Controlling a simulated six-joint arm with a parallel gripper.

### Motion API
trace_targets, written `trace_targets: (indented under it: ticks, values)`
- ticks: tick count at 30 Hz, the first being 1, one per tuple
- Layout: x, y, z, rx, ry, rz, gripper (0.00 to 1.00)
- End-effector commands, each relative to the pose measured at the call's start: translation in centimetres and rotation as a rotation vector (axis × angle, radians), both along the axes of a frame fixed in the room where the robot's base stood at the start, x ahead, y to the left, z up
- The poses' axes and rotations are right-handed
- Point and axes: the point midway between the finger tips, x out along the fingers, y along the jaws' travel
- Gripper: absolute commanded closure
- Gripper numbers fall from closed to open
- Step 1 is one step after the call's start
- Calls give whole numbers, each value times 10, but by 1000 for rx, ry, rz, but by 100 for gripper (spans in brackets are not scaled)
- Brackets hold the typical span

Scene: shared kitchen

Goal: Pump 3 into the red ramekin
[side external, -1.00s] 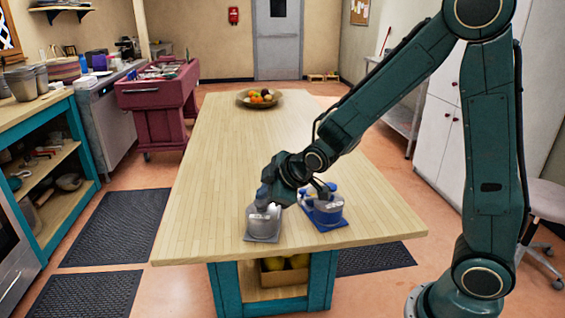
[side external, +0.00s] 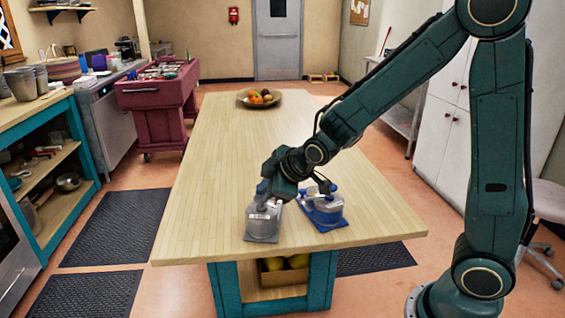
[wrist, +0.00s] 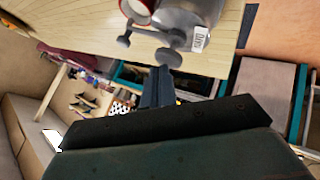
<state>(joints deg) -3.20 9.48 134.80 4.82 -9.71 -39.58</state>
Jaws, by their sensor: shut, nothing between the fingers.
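A grey pump dispenser (side external: 263,222) with a white label stands near the table's front edge. In the wrist view its grey body (wrist: 195,12) is at the top, with its round-ended pump parts (wrist: 168,58) towards my fingers. My gripper (side external: 263,188) is shut and empty, just over the pump top; its dark fingers show in the wrist view (wrist: 157,78). I cannot tell whether they touch it. A round red-rimmed piece (wrist: 138,9), probably the red ramekin, sits beside the grey body at the wrist view's top edge; most of it is cut off.
A second dispenser (side external: 327,208), grey with blue parts on a blue base, stands close on the right, partly behind my wrist. A fruit bowl (side external: 259,98) is at the far end of the wooden table (side external: 225,150). The table between is clear.

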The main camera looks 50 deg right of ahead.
Motion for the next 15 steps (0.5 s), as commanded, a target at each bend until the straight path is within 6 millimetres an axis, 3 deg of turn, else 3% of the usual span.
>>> trace_targets:
  ticks: [15]
  values:
    - [1,0,16,0,-2,1,100]
